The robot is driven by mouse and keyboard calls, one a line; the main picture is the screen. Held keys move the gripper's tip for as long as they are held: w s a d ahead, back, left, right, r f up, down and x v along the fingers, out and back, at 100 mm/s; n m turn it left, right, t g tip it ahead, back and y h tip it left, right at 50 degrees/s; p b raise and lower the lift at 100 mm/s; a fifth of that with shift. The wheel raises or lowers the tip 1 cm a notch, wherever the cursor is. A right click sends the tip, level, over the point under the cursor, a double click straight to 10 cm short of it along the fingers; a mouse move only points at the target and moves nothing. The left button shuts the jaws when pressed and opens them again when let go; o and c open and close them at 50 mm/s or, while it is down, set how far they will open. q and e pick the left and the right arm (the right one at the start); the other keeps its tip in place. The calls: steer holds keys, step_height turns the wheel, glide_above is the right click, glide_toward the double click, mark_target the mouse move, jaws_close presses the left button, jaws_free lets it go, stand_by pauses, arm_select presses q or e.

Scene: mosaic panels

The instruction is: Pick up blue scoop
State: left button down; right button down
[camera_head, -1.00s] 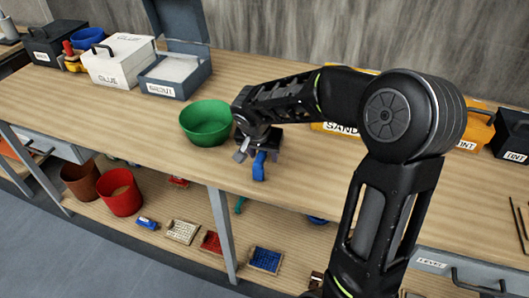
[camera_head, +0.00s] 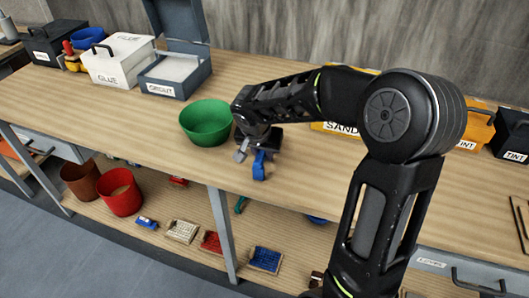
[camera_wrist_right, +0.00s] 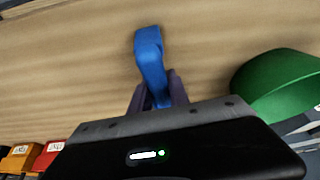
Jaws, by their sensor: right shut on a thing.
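The blue scoop (camera_head: 259,166) is at the front part of the workbench, just right of the green bowl. My right gripper (camera_head: 252,152) is shut on the blue scoop. In the right wrist view the blue scoop (camera_wrist_right: 150,62) stands out beyond the fingers (camera_wrist_right: 158,95), one finger on each side of it. I cannot tell whether it touches the bench top. My left gripper is not in view.
The green bowl (camera_head: 207,124) stands close left of my right gripper. A grout box (camera_head: 175,77) and a glue box (camera_head: 118,61) stand at the back left. A sand box (camera_head: 342,129) is behind my right arm. The shelf below holds a red bucket (camera_head: 120,194).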

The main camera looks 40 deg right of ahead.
steer(key=shift+r, duration=0.15)
step_height(320, 180, up, 10)
steer(key=shift+f+b, duration=0.1)
steer(key=shift+b, duration=0.45)
stand_by(1.2)
